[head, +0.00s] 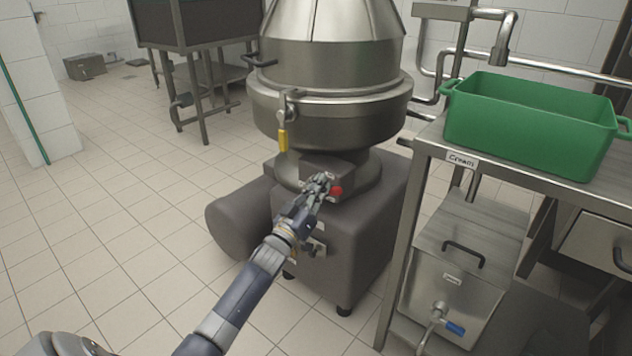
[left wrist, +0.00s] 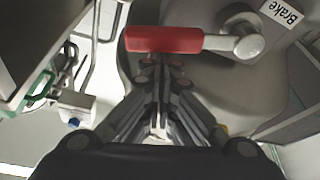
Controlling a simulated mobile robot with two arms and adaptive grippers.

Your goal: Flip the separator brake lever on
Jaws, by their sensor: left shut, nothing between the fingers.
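The separator (head: 325,85) is a large steel machine on a grey base in the middle of the head view. Its brake lever has a red handle, seen as a red spot (head: 336,191) beside my gripper. In the left wrist view the red handle (left wrist: 165,39) lies sideways, joined to a metal pivot (left wrist: 243,42) at its right, near a "Brake" label (left wrist: 281,12). My left gripper (head: 325,180) is shut and empty, its fingertips right at the red handle's edge; I cannot tell if they touch. My right gripper is not in view.
A steel table (head: 425,139) with a green crate (head: 530,125) stands to the right, with a steel container (head: 462,262) below it. A yellow-handled latch (head: 283,139) hangs on the separator above my gripper.

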